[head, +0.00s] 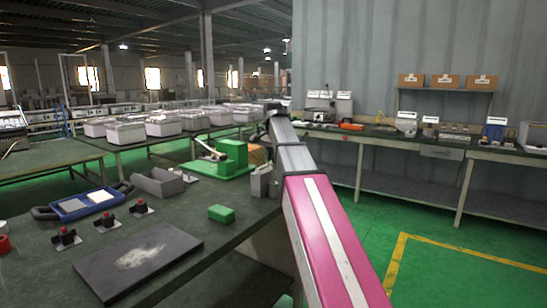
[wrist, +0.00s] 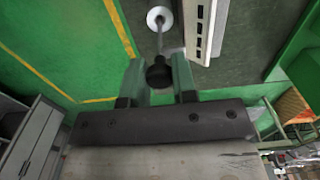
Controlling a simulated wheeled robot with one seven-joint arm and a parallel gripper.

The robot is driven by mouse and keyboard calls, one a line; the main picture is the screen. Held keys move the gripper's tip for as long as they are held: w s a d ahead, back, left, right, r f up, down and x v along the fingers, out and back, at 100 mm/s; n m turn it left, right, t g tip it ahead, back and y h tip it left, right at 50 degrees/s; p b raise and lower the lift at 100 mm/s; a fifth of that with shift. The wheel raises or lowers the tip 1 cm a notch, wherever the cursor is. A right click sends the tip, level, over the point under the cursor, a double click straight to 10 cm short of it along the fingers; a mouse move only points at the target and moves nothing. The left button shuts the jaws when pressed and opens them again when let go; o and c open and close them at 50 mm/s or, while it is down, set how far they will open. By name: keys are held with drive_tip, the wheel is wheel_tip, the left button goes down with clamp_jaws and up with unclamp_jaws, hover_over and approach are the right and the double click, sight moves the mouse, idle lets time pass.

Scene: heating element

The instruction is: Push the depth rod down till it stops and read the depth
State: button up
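In the wrist view, the depth rod's dark round knob (wrist: 160,74) sits between the two fingers of my gripper (wrist: 160,80). The knob fills the gap and seems to touch both fingers. A thin shaft runs from the knob to a pale round disc (wrist: 159,18) at the top. A pale strip with dark slots (wrist: 200,30) stands just right of the shaft. I cannot read any depth on it. In the head view my arm hides the gripper, the rod and the knob. A small grey upright item (head: 261,182) stands beside the arm at the table edge.
The dark worktable (head: 185,222) holds a green press (head: 232,156), a grey bin (head: 157,183), a blue tray (head: 72,208), a green block (head: 221,214), several red-topped switches and a dark plate (head: 138,262). Green floor (head: 470,265) lies open on the right.

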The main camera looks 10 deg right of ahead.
clamp_jaws()
drive_tip(key=shift+f, duration=3.55)
drive_tip(key=o, duration=0.7)
unclamp_jaws()
drive_tip(key=shift+r, duration=0.15)
